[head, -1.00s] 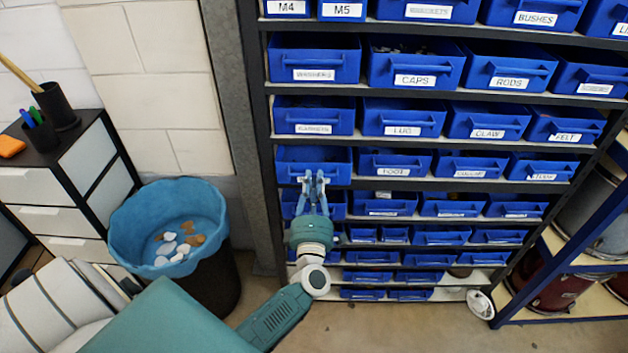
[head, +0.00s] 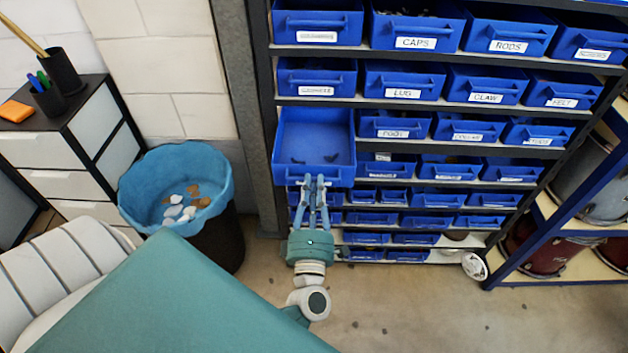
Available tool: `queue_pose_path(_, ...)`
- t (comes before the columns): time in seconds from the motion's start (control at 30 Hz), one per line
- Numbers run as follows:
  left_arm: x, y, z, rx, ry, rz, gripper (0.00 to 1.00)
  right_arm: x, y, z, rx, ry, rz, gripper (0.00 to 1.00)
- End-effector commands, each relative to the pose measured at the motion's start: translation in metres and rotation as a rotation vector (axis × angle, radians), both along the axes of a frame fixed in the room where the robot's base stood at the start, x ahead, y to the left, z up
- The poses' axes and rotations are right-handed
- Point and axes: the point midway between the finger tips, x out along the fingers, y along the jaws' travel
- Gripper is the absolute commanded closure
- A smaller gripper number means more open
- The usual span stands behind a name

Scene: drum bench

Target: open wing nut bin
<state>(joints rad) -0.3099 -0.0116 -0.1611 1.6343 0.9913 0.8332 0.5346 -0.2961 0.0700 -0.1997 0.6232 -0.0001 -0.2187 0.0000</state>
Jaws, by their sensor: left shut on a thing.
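A blue bin (head: 315,135) in the left column of the shelf rack is pulled out towards me, and its inside shows a few small dark pieces on the floor. My left gripper (head: 314,184) is shut on the front handle of this bin. Its fingers cover the middle of the front, so the label there cannot be read. My right gripper is not in view.
Rows of closed blue bins fill the rack, among them the lug bin (head: 404,82) and the foot bin (head: 394,126). A blue-lined waste bin (head: 135,190) and a drawer cabinet (head: 98,150) stand left. Drums (head: 545,245) sit on a shelf at right. Floor in front is clear.

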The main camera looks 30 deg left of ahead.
Motion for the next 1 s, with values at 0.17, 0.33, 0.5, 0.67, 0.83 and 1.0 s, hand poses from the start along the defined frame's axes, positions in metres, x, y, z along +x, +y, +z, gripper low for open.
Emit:
queue_pose_path(0.17,0.000,0.000,-0.001,-0.002,0.001,0.001,1.00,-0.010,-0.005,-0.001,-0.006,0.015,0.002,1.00)
queue_pose_path(0.33,0.000,0.000,-0.001,-0.001,0.002,0.000,0.73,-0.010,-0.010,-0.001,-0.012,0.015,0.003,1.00)
queue_pose_path(0.5,0.000,0.000,-0.001,-0.001,0.001,0.000,0.65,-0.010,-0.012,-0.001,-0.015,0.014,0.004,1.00)
queue_pose_path(0.67,0.000,0.000,-0.001,-0.001,0.001,0.000,0.65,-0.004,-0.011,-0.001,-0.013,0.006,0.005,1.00)
queue_pose_path(0.83,-0.012,-0.008,-0.005,-0.001,0.004,-0.002,0.65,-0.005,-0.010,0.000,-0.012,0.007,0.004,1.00)
queue_pose_path(1.0,-0.041,-0.025,-0.012,-0.003,0.005,-0.001,0.65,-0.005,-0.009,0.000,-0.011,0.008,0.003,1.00)
